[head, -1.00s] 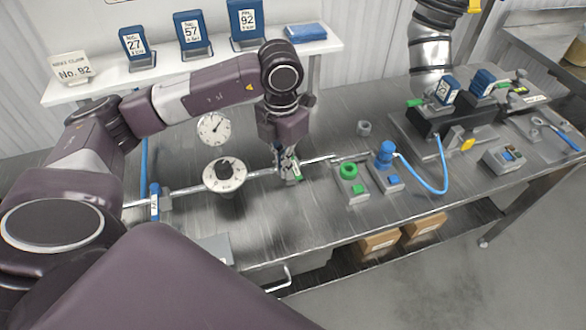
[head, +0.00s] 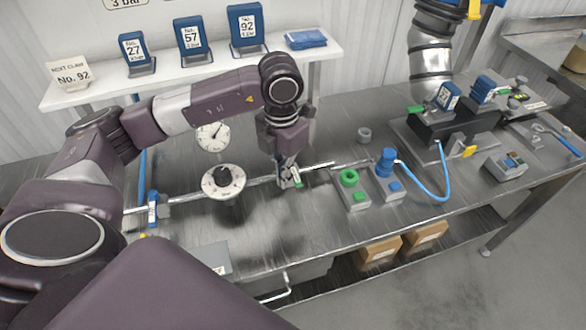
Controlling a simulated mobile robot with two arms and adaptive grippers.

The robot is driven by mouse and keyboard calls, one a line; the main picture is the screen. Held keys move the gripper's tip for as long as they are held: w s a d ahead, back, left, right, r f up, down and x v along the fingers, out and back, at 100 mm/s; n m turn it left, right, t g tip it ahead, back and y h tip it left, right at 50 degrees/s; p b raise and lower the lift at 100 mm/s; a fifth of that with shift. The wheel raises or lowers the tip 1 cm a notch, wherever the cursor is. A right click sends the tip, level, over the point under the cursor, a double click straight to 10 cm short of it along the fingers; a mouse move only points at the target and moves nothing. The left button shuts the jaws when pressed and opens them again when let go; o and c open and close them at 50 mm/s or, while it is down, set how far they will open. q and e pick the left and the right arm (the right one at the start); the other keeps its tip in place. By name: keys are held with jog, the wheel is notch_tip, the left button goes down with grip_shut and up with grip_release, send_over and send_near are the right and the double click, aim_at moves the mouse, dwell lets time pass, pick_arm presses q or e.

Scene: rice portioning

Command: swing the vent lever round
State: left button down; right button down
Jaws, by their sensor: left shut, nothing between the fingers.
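A small green lever (head: 298,181), which looks like the vent lever, sits on the metal pipe near the middle of the bench in the head view. It points down and slightly right in the picture. My left gripper (head: 286,177) is at the pipe, right beside the green lever, with its fingers pointing down. The fingers are shut with nothing between them. The gripper hides part of the lever's mount, and I cannot tell whether the fingers touch the lever. My right gripper is not in view.
A white dial with a black knob (head: 223,181) and a round gauge (head: 213,136) stand left of the lever. Numbered blue cartridges stand on the white shelf (head: 110,88).

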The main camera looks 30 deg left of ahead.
pick_arm(q)
jog(key=shift+w+d, duration=0.1)
dwell(0.5)
jog(key=shift+w+d, duration=0.65)
jog(key=shift+w, duration=0.05)
jog(key=shift+f, duration=0.1)
jog(key=shift+w+d+b, duration=0.3)
jog(key=shift+w+d, duration=0.4)
jog(key=shift+w, duration=0.3)
jog(key=shift+w+d+b, duration=0.3)
jog(key=shift+w, duration=0.6)
